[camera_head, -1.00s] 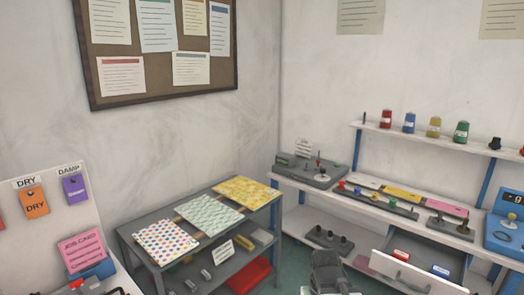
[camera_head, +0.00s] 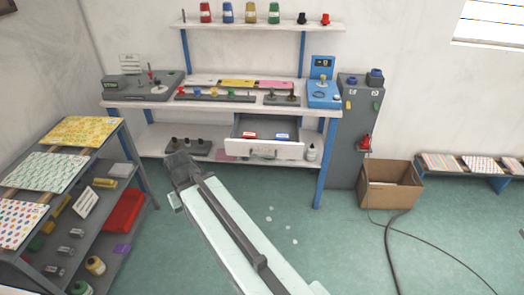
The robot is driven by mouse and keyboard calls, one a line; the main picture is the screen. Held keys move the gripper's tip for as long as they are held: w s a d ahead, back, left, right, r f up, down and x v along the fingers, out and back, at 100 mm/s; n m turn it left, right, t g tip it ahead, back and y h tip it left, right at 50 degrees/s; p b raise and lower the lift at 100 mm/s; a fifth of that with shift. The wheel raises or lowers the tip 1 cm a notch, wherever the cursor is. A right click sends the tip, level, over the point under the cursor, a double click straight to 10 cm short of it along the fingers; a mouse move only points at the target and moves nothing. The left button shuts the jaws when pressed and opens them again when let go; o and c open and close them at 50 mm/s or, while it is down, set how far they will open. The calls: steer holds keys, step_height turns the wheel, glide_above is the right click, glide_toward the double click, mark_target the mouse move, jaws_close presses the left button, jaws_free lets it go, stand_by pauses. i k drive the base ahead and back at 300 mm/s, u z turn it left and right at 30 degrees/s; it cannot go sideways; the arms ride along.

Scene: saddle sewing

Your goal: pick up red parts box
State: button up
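A small red box (camera_head: 249,135) with a white label sits in the open white drawer (camera_head: 264,149) under the workbench, left of a small blue box (camera_head: 282,136). A larger red bin (camera_head: 123,212) lies on the lower shelf of the grey rack at left. I cannot tell by label which red one is the parts box. My gripper (camera_head: 180,165) is at the end of my outstretched arm, in front of the bench and left of the drawer. It appears apart from both red things. Its fingers are too small and dark to tell open from shut.
The workbench (camera_head: 150,103) carries fixtures and a blue device (camera_head: 323,90). A grey cabinet (camera_head: 350,130) and a cardboard box (camera_head: 390,185) stand at right, with a cable on the floor. The grey rack (camera_head: 150,190) stands at left. Green floor (camera_head: 290,210) is mostly clear, with small scraps.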

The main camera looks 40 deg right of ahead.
mark_target(247, 135)
steer(key=u, duration=3.3)
steer(key=k, duration=1.55)
steer(key=z, duration=2.1)
